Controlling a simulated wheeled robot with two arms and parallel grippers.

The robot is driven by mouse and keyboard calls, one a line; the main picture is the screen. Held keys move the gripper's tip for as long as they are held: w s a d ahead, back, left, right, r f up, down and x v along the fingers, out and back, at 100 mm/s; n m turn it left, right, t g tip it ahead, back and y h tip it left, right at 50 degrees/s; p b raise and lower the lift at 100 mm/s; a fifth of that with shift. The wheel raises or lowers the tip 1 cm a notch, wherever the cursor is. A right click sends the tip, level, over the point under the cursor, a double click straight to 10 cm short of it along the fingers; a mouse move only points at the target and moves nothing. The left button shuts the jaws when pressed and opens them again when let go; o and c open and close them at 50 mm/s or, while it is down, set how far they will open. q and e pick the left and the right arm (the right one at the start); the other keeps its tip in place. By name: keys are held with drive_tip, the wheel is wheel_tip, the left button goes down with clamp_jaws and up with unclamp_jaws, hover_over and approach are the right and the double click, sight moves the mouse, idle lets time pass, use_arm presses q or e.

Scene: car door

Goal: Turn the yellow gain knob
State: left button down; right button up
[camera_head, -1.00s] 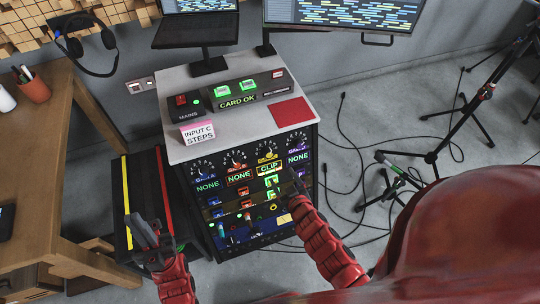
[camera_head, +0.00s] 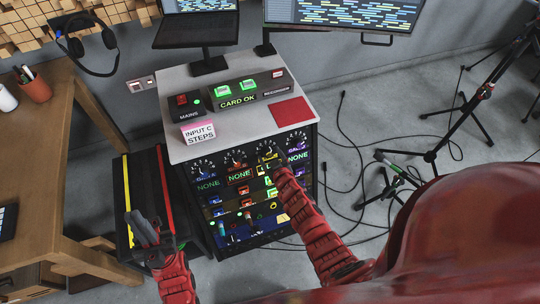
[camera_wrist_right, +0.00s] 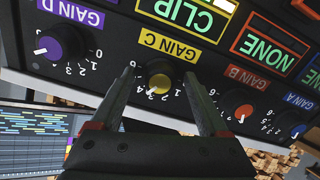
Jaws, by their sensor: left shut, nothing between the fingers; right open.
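The yellow gain knob (camera_wrist_right: 160,82) sits under the GAIN C label (camera_wrist_right: 170,46) in the upside-down right wrist view. Its white mark points near the 3 and 4. My right gripper (camera_wrist_right: 158,76) is open, with one finger on each side of the knob and visible gaps between. I cannot tell how deep the fingertips reach. In the head view my right gripper (camera_head: 276,170) is at the panel's upper right and partly covers the CLIP screen. My left gripper (camera_head: 141,230) is shut and empty, away from the panel at the left.
The purple GAIN D knob (camera_wrist_right: 48,47) and the orange GAIN B knob (camera_wrist_right: 237,108) flank the yellow one closely. Switches and smaller controls fill the panel below. A wooden desk (camera_head: 40,130) stands at the left; cables (camera_head: 345,150) lie on the floor at the right.

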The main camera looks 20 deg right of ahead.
drive_tip(key=shift+w, duration=0.1)
clamp_jaws()
idle(0.4)
drive_tip(key=shift+a+n+b, duration=0.1)
drive_tip(key=shift+n+b, duration=0.8)
drive_tip(key=shift+n, duration=0.3)
drive_tip(key=shift+n+b, duration=0.95)
drive_tip(key=shift+n, duration=0.75)
unclamp_jaws()
